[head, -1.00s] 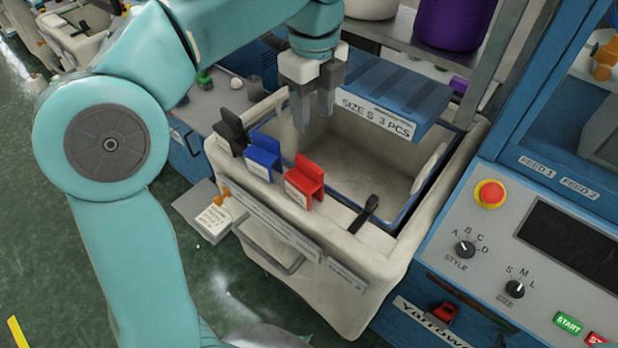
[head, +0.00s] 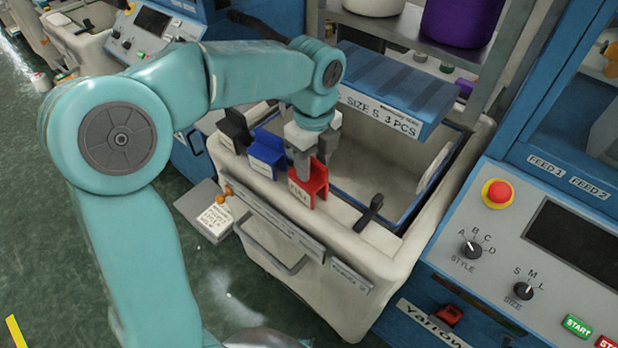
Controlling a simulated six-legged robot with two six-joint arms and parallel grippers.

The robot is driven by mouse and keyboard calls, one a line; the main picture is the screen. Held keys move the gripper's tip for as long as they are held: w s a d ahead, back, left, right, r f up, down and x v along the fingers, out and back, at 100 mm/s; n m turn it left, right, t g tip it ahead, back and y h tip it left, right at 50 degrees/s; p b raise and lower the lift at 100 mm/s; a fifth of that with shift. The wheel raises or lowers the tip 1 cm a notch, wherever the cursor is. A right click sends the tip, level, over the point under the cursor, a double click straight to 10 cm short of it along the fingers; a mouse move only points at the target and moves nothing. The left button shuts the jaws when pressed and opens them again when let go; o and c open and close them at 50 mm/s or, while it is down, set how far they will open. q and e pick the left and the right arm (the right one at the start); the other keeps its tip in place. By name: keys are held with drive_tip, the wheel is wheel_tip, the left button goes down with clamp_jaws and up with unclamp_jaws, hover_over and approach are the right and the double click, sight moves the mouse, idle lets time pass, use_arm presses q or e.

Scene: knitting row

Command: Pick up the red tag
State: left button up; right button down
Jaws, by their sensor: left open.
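The red tag (head: 308,191) sits upright on the front rim of the cream bin (head: 372,243), to the right of the blue tag (head: 266,155) and the black tag (head: 234,130). My left gripper (head: 314,172) is open and points down right at the red tag. Its fingers overlap the tag's top in the picture, one at the left and one behind at the right. I cannot tell whether they touch it. My right gripper is not in view.
A black clip (head: 369,213) stands on the same rim to the right. A blue tray (head: 390,90) labelled "SIZE S 3 PCS" is over the back of the bin. A control panel (head: 530,265) with a red button (head: 497,193) is at the right.

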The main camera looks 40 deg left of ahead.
use_arm(q)
drive_tip(key=shift+w+f, duration=0.1)
drive_tip(key=shift+w, duration=0.1)
drive_tip(key=c, duration=0.9)
drive_tip(key=shift+s, duration=0.1)
clamp_jaws()
